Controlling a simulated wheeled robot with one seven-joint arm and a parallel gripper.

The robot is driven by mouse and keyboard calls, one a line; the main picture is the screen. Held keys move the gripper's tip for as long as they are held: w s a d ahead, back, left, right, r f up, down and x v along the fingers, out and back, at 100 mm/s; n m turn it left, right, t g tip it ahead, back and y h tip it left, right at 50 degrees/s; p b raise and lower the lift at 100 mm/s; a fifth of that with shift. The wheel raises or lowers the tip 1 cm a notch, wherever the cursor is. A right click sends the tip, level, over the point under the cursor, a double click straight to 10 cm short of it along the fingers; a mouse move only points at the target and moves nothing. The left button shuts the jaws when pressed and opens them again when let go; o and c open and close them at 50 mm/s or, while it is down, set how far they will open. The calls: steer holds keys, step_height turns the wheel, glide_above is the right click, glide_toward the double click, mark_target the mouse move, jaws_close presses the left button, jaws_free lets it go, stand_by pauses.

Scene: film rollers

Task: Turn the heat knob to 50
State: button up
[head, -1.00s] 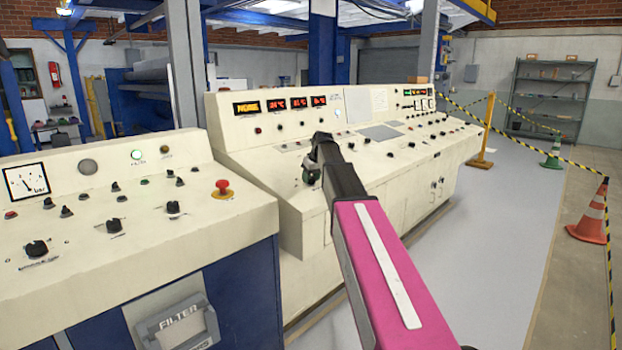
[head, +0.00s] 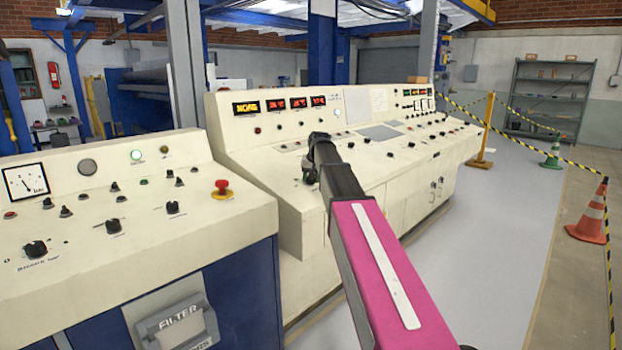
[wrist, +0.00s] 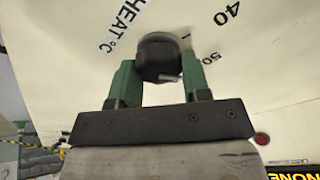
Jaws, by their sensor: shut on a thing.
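The heat knob (wrist: 160,57) is black and round, set in the cream panel under the printed word HEAT°C in the wrist view. The numbers 40 and 50 are printed to its right. A small light mark on its lower front edge shows, but I cannot tell for sure which number it points to. My gripper (wrist: 158,78) has its two green fingers on either side of the knob, shut on it. In the head view my gripper (head: 312,172) reaches the front of the long console, and my arm hides most of the knob.
The cream long console (head: 290,200) carries lit displays (head: 282,105) and many small knobs. A second console (head: 120,260) with a red emergency button (head: 222,188) stands at left. Open floor (head: 490,240) lies at right, bordered by a striped barrier and an orange cone (head: 592,215).

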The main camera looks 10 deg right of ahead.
steer(key=o, duration=0.9)
steer(key=v, duration=1.1)
steer(key=shift+f, duration=0.1)
